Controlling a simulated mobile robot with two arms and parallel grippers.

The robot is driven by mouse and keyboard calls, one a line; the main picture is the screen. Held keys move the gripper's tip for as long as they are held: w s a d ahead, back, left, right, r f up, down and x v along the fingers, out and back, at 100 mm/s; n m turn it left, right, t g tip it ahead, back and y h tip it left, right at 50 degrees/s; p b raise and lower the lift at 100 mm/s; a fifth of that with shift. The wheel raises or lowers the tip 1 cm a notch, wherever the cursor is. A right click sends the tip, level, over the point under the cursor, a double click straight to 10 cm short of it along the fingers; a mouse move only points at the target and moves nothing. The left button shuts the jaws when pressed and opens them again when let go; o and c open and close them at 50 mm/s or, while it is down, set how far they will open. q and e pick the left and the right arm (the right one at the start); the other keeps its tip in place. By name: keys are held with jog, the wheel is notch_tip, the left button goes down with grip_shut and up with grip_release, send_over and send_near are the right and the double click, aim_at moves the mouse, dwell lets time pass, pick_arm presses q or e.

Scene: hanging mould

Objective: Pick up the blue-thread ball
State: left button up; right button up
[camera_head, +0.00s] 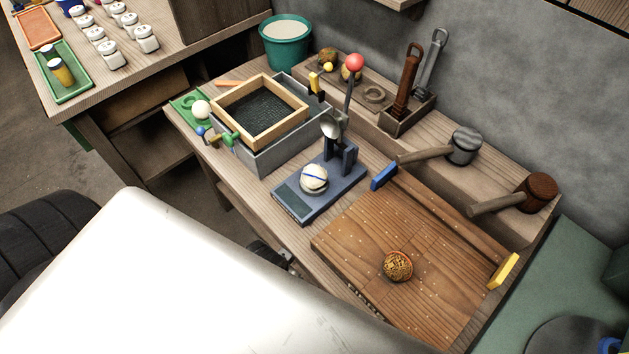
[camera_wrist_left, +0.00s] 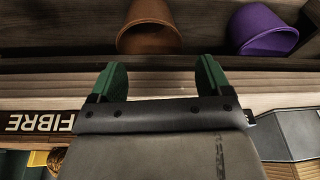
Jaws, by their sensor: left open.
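A whitish ball with a blue line across it (camera_head: 314,179) sits on the blue-grey press or scale (camera_head: 296,203) in the middle of the bench in the head view. It looks like the blue-thread ball. The press has a lever with a red knob (camera_head: 355,63) rising behind the ball. My left gripper (camera_wrist_left: 162,80) shows in the left wrist view with two green fingers apart and nothing between them. The ball is not recognisable in that wrist view. I cannot make out the left gripper's fingers in the head view. My right gripper is not in view.
A brown patterned ball (camera_head: 398,266) rests on the wooden board (camera_head: 440,240) at right. A wood-framed screen (camera_head: 262,139) and teal bucket (camera_head: 286,42) stand behind left. Two mallets (camera_head: 467,146) lie at the back right. Brown (camera_wrist_left: 150,28) and purple (camera_wrist_left: 262,30) pots show in the wrist view.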

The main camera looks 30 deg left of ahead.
pick_arm(q)
jog(key=w+d+r+m+h, duration=0.1)
jog(key=w+d+r+m, duration=0.1)
jog(key=w+r+m, duration=0.1)
jog(key=w+d+r+m+h+b, duration=0.1)
jog(key=w+d+r+m, duration=0.1)
jog(key=r+m, duration=0.3)
jog(key=w+d+r+m+h+b, duration=0.1)
jog(key=w+d+r+m, duration=0.1)
jog(key=w+r+m, duration=0.2)
jog(key=shift+w+m, duration=0.1)
jog(key=shift+m, duration=1.6)
jog(key=w+a+r+m+g, duration=0.1)
jog(key=w+a+m, duration=0.2)
jog(key=w+m, duration=0.4)
notch_tip(320, 180, up, 5)
jog(key=m+g+y, duration=0.1)
jog(key=m, duration=0.7)
send_over(311, 171)
jog(key=a, duration=0.1)
jog(key=shift+s+a+f, duration=0.1)
jog(key=shift+s+f, duration=0.05)
jog(key=shift+s, duration=0.3)
jog(key=shift+w+a, duration=0.15)
jog(key=shift+a, duration=0.05)
jog(key=x, duration=0.5)
jog(key=shift+f, duration=0.1)
jog(key=shift+m, duration=0.3)
jog(key=shift+x, duration=2.65)
jog(key=c, duration=0.7)
